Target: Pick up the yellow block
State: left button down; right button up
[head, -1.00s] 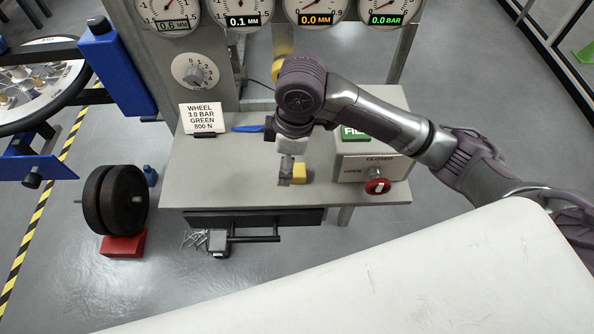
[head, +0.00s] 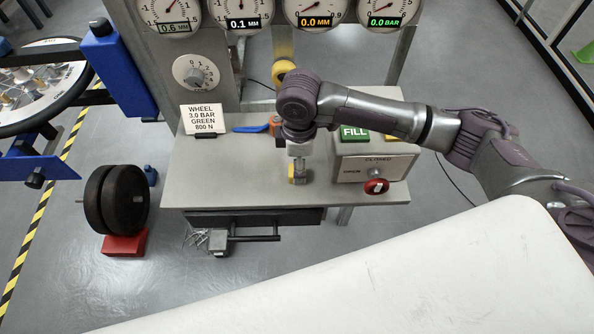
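The yellow block (head: 292,171) sits on the grey workbench top (head: 235,175), near its front edge. My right gripper (head: 299,178) points down over it, with its fingers at the block and hiding much of it. A little yellow shows beside the fingers. I cannot tell whether the fingers are open or shut on the block. My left gripper is not in view.
A control box with a green FILL button (head: 354,133) and a red knob (head: 376,186) stands right of the gripper. Bench space left of the block is clear.

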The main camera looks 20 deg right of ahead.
jog(key=f, duration=0.4)
jog(key=shift+w+a+f+p, duration=0.1)
jog(key=shift+w+f+p, duration=0.1)
jog(key=shift+w+p, duration=0.2)
jog(key=shift+c, duration=0.3)
jog(key=c, duration=1.2)
jog(key=shift+o, duration=0.2)
jog(key=shift+r, duration=0.15)
